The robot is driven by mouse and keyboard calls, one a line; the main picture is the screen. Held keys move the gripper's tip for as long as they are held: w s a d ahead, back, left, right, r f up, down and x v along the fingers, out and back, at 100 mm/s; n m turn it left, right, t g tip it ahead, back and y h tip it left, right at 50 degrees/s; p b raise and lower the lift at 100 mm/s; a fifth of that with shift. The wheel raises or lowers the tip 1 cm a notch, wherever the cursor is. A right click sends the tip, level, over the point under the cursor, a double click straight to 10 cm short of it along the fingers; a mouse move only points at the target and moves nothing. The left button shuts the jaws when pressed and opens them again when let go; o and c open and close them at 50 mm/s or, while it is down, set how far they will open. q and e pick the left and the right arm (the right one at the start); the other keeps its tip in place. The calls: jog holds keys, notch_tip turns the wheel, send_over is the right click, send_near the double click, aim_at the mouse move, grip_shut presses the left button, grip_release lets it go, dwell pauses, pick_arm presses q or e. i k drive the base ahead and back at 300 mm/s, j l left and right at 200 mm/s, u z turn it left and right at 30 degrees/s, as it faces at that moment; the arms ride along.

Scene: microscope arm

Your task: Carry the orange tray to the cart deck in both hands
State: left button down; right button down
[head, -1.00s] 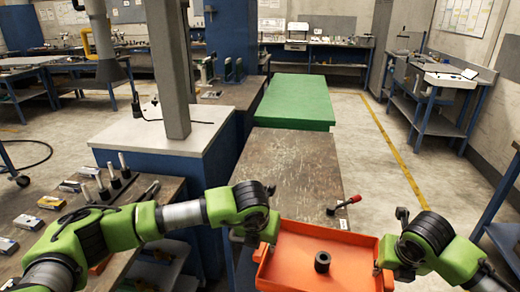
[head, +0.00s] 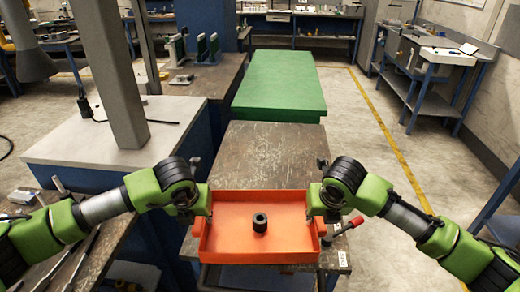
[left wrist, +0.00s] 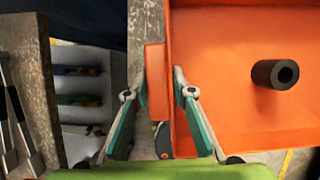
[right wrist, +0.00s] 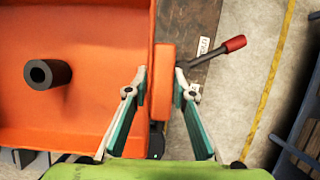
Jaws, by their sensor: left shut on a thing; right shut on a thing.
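The orange tray (head: 225,205) is level between my two hands, over the near part of the worn brown cart deck (head: 270,150). I cannot tell whether its underside touches the deck. A black hollow cylinder (head: 260,222) stands upright inside, near the middle. My left gripper (head: 205,212) is shut on the tray's left handle (left wrist: 156,80), with a finger on each side. My right gripper (head: 317,213) is shut on the right handle (right wrist: 163,70) the same way. The deck under the tray is hidden.
A red-tipped lever (head: 348,226) sticks out at the deck's near right corner, close to my right gripper. A green-topped table (head: 278,85) stands beyond the deck. A white-topped bench with a grey post (head: 118,90) is at left. Floor at right is open.

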aim_at(271, 186)
jog(key=i, duration=0.9)
jog(key=j+z, duration=0.2)
jog(key=i+l, duration=0.05)
jog(key=l, duration=0.05)
